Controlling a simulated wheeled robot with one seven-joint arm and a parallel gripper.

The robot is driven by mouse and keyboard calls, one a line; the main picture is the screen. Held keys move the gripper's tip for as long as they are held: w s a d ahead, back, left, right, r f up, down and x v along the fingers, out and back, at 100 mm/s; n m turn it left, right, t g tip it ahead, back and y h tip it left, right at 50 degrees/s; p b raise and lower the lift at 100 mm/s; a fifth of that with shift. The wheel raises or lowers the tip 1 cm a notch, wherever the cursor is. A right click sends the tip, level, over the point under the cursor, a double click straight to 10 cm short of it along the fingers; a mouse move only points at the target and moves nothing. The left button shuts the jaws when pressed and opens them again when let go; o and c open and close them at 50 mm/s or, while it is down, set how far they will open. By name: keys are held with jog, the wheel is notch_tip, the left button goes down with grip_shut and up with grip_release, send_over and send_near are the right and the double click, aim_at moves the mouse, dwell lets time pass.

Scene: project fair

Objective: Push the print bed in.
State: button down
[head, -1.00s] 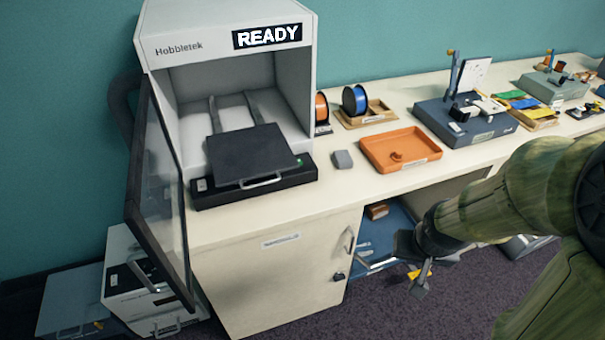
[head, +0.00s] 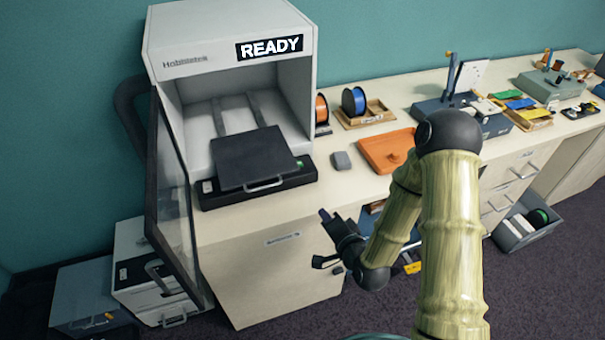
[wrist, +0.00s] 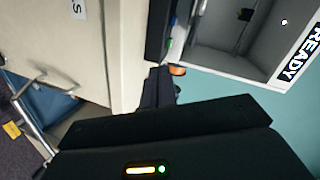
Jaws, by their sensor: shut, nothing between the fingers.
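The print bed (head: 250,157) is a black plate with a silver handle (head: 264,185) on its front edge. It sticks out of the front of the white Hobbletek printer (head: 230,60), whose sign reads READY. Two rails show behind the bed. The printer's glass door (head: 172,205) stands open at the left. My gripper (head: 325,215) is shut and empty, in front of the counter, below and to the right of the bed and apart from it. In the wrist view, the printer chamber (wrist: 235,32) shows at the upper right, tilted; the dark gripper body fills the bottom.
A small grey block (head: 341,160) lies right of the bed. An orange tray (head: 380,150), spools (head: 354,100) and other devices stand farther right on the counter (head: 350,190). Drawer boxes (head: 150,270) stand on the floor at left.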

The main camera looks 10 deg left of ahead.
jog(key=m+t, duration=0.1)
jog(key=s+r+m+t, duration=0.1)
jog(key=m, duration=0.1)
jog(key=a+r+m+t+y+p, duration=0.1)
jog(key=m, duration=0.1)
jog(key=shift+s+r, duration=0.2)
jog(key=shift+s, duration=0.2)
jog(key=shift+w+a+f+b, duration=0.1)
jog(key=shift+w+f+b, duration=0.1)
jog(key=shift+b, duration=0.3)
jog(key=b+x, duration=0.1)
jog(key=b, duration=0.4)
jog(key=shift+w+a, duration=0.15)
jog(key=shift+w, duration=0.15)
jog(key=shift+w+a+b, duration=0.15)
jog(key=shift+b, duration=0.65)
jog(key=p, duration=0.2)
send_near(299, 171)
jog(key=x, duration=0.5)
jog(key=shift+w+a, duration=0.1)
jog(key=shift+a, duration=0.1)
jog(key=shift+w+a+f+p, duration=0.15)
jog(key=shift+w+a+p, duration=0.2)
jog(key=shift+w, duration=0.3)
